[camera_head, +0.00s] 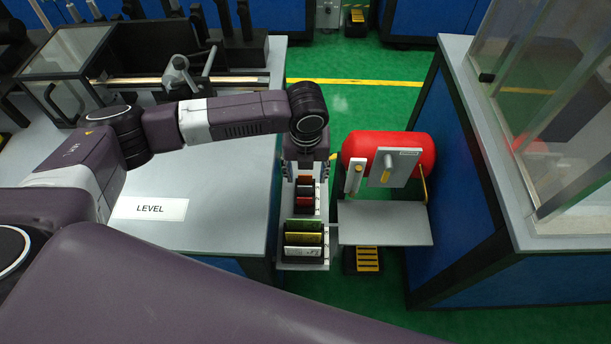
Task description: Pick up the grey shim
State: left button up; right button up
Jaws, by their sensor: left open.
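A narrow rack (320,262) at the bench's right edge holds several thin coloured pieces upright. The frontmost piece (303,252) is pale grey-white with a dark mark and looks like the grey shim, though I cannot be sure at this size. My left gripper (305,174) points down over the far end of the rack. It is open, and I see nothing held in it. Its fingers partly hide the rack's far end. The pale piece is nearer to me than the gripper and apart from it. My right gripper is not in view.
A green piece (304,225) and a yellow piece (303,239) stand just behind the pale one; red and dark pieces are farther back. A red tank (420,150) and grey shelf (385,230) are close on the right. The left bench (225,205) is mostly clear around its LEVEL label.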

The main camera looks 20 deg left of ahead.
aim_at(305, 187)
pick_arm(q)
jog(key=shift+w+f, duration=0.1)
jog(key=shift+f, duration=0.6)
notch_tip(305, 187, down, 3)
jog(key=shift+a+r, duration=0.15)
notch_tip(305, 187, down, 3)
jog(key=shift+w+a+r+p, duration=0.15)
jog(key=shift+p, duration=0.15)
jog(key=shift+f, duration=0.25)
jog(key=c, duration=0.8)
jog(key=shift+c, duration=0.3)
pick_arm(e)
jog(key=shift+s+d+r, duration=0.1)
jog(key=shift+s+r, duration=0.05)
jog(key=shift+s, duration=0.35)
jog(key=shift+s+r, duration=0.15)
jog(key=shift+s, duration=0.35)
